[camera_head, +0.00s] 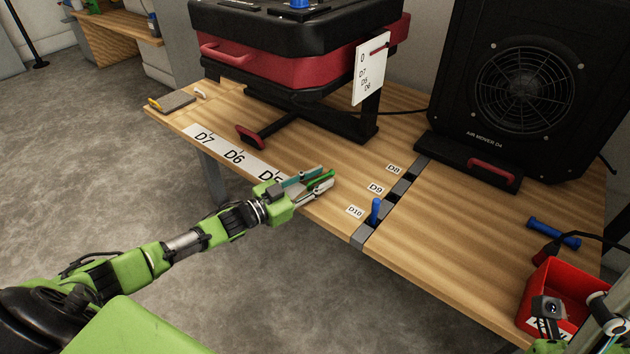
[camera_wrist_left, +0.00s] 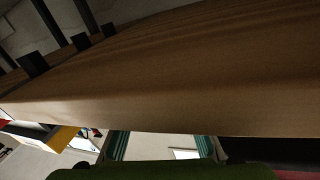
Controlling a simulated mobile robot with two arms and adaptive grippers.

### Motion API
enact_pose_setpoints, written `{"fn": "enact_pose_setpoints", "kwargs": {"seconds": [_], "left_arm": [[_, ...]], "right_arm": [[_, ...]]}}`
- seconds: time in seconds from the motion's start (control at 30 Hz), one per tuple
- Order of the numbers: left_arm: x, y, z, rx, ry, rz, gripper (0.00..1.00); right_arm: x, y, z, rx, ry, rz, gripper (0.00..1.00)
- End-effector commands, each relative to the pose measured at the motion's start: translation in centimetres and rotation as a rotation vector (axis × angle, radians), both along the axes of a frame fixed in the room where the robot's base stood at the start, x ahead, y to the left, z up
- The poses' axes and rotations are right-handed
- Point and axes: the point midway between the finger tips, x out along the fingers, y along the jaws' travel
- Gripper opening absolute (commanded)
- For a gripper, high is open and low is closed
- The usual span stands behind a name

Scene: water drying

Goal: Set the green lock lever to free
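My left gripper (camera_head: 312,183) is at the table's front edge, beside the D5 label. Its fingers are apart, with teal pads; the left wrist view shows a clear gap between them (camera_wrist_left: 162,146). No other green lever is visible. My right gripper (camera_head: 577,316) shows partly at the lower right, by the red bin; its finger state is unclear.
A blue peg (camera_head: 375,211) stands upright in the slotted strip by D10. A red and black case (camera_head: 270,65) stands on a black frame behind the gripper. A black air mover (camera_head: 525,85) and a red bin (camera_head: 563,288) are to the right. The wooden tabletop (camera_head: 450,235) has free room.

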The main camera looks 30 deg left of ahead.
Motion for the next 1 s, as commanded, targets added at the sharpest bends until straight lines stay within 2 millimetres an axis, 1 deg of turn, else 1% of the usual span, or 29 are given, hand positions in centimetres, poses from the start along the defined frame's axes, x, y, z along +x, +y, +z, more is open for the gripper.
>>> {"fn": "enact_pose_setpoints", "kwargs": {"seconds": [0.17,0.27,0.5,0.7,0.8,1.0], "left_arm": [[-1.1,0.6,-0.2,0.0,0.004,0.001,0.26],[-2.5,1.3,-0.2,0.001,0.005,0.0,0.26],[-6.5,3.4,-0.3,0.001,0.005,0.0,0.26],[-9.1,4.7,-0.1,0.0,0.002,0.0,0.26],[-9.9,5.2,-0.2,0.0,0.003,0.001,0.26],[-10.6,5.5,0.0,0.0,0.0,-0.001,0.26]], "right_arm": [[0.0,0.0,0.0,0.0,-0.001,0.0,0.4],[0.0,0.0,0.0,0.0,-0.001,0.0,0.4],[0.0,0.0,0.0,0.0,0.0,0.0,0.4],[0.0,0.0,0.0,0.0,0.0,0.001,0.4],[0.0,0.0,0.0,0.0,0.0,0.001,0.4],[0.0,0.0,0.0,0.0,0.0,0.001,0.4]]}}
